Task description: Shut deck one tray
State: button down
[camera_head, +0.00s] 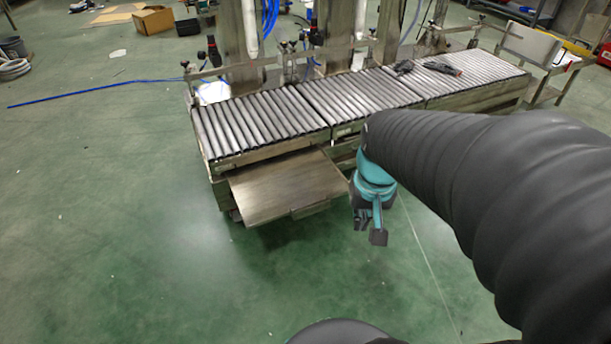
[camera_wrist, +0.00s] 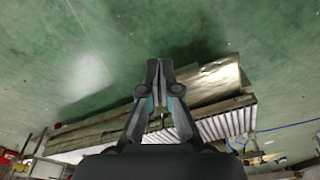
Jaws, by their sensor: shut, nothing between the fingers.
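The deck one tray (camera_head: 285,187) is a flat grey-brown metal panel. It sticks out from under the left end of the roller conveyor (camera_head: 260,125), over the floor, so it stands open. A small lip (camera_head: 310,207) shows on its front edge. My gripper (camera_head: 370,229) is shut and empty, to the right of the tray and apart from it, in front of the conveyor. In the wrist view the gripper (camera_wrist: 159,66) points at the green floor, with the tray (camera_wrist: 212,82) just to its right.
The conveyor frame and rollers run to the back right, with dark tools (camera_head: 442,68) on top. A blue rod (camera_head: 100,82) and a cardboard box (camera_head: 153,20) lie on the floor behind left. The green floor (camera_head: 130,220) in front and to the left is clear.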

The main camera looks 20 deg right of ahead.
jog(key=w+d+f+m+g+y+b, duration=0.1)
jog(key=d+f+m+g+y, duration=0.2)
jog(key=f, duration=0.5)
jog(key=w+d+f+m+g+y+b, duration=0.1)
jog(key=f+m+y, duration=0.2)
jog(key=f+m, duration=0.35)
jog(key=m+t+y+b, duration=0.2)
jog(key=m+t+y, duration=0.9)
jog(key=m, duration=2)
send_near(313, 207)
jog(key=s+a+t+h, duration=0.2)
jog(key=a, duration=0.4)
jog(key=w, duration=0.2)
jog(key=shift+w+r+n, duration=0.25)
jog(key=shift+w+r, duration=0.05)
jog(key=shift+r, duration=0.05)
jog(key=shift+w+a, duration=0.1)
jog(key=shift+w, duration=0.65)
jog(key=shift+w, duration=0.1)
